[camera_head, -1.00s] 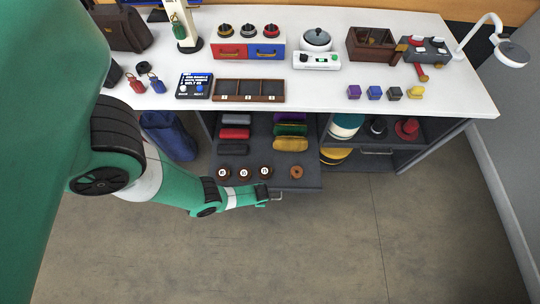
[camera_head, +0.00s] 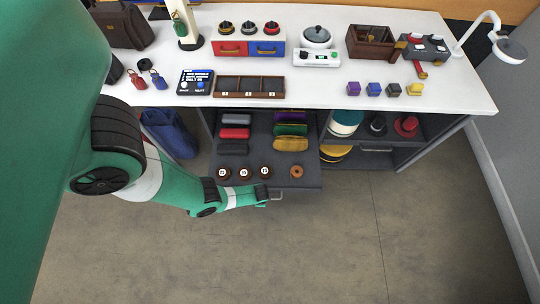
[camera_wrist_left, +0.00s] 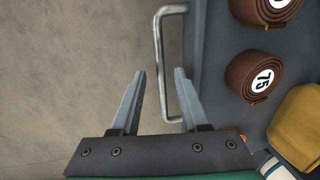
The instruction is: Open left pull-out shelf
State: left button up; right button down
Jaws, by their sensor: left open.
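The left pull-out shelf (camera_head: 302,181) is a dark grey tray, standing out from under the white counter. Its metal bar handle (camera_wrist_left: 160,60) is on the front edge and shows small in the head view (camera_head: 276,196). My left gripper (camera_wrist_left: 159,74) is open at the handle. In the wrist view the bar lies between its two fingers, which are apart. Whether they touch it I cannot tell. In the head view my left gripper (camera_head: 264,194) is at the shelf's front edge. My right gripper is not in view.
Rolled brown belts (camera_head: 244,173) and coloured cases (camera_head: 290,144) lie on the shelf. A second shelf on the right has its own handle (camera_head: 376,150) and holds hats (camera_head: 406,127). A blue bag (camera_head: 169,134) is to the left. The floor in front is clear.

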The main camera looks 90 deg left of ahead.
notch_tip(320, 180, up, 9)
jog(key=p, duration=0.9)
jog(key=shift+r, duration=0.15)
